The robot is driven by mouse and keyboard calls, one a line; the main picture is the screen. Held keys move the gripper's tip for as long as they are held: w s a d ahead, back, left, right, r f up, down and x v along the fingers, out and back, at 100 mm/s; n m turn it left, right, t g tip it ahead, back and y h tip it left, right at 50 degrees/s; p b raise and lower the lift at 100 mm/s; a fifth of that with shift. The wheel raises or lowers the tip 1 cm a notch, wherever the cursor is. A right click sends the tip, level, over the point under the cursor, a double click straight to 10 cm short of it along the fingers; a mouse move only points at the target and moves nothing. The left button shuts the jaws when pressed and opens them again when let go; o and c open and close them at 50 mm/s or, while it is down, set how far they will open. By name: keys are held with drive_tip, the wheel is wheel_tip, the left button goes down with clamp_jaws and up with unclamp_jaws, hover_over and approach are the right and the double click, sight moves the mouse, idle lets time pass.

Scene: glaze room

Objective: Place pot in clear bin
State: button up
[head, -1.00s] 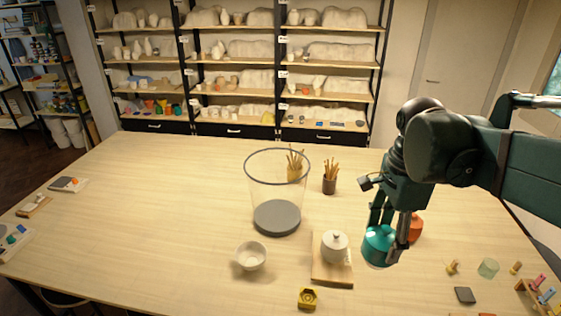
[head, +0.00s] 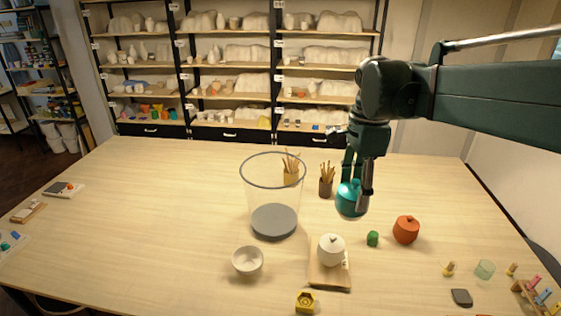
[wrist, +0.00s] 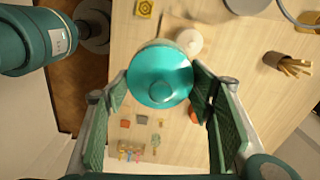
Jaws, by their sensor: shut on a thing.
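A glossy teal pot (head: 350,199) is held in my gripper (head: 355,192), above the table and right of the clear bin. In the wrist view the teal pot (wrist: 160,76) sits between the two green-padded fingers, and my gripper (wrist: 160,84) is shut on it. The clear bin (head: 273,222) is a tall see-through cylinder with a dark rim and grey base, standing mid-table. It looks empty. Part of its grey base (wrist: 246,5) shows at the wrist view's top edge. The pot's underside contact is hidden.
Two pencil cups (head: 326,187) stand behind and right of the bin. A white lidded jar (head: 331,250) on a board, a white bowl (head: 247,261) and a yellow hexagonal piece (head: 305,302) stand in front. An orange-red pot (head: 406,230) and small green object (head: 372,239) lie right.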

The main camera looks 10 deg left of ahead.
drive_tip(key=w+a+f, duration=0.2)
drive_tip(key=w+a, duration=1.1)
drive_tip(key=w, duration=0.1)
drive_tip(key=w+a+f, duration=0.2)
drive_tip(key=w+a, duration=1.1)
drive_tip(key=w, duration=0.1)
wheel_tip(320, 180, down, 18)
drive_tip(key=shift+r, duration=0.2)
wheel_tip(320, 180, down, 6)
drive_tip(key=shift+p, duration=0.3)
drive_tip(key=shift+w+f, duration=0.1)
drive_tip(key=shift+f, duration=0.1)
drive_tip(key=shift+f, duration=1.75)
drive_tip(key=shift+f, duration=0.2)
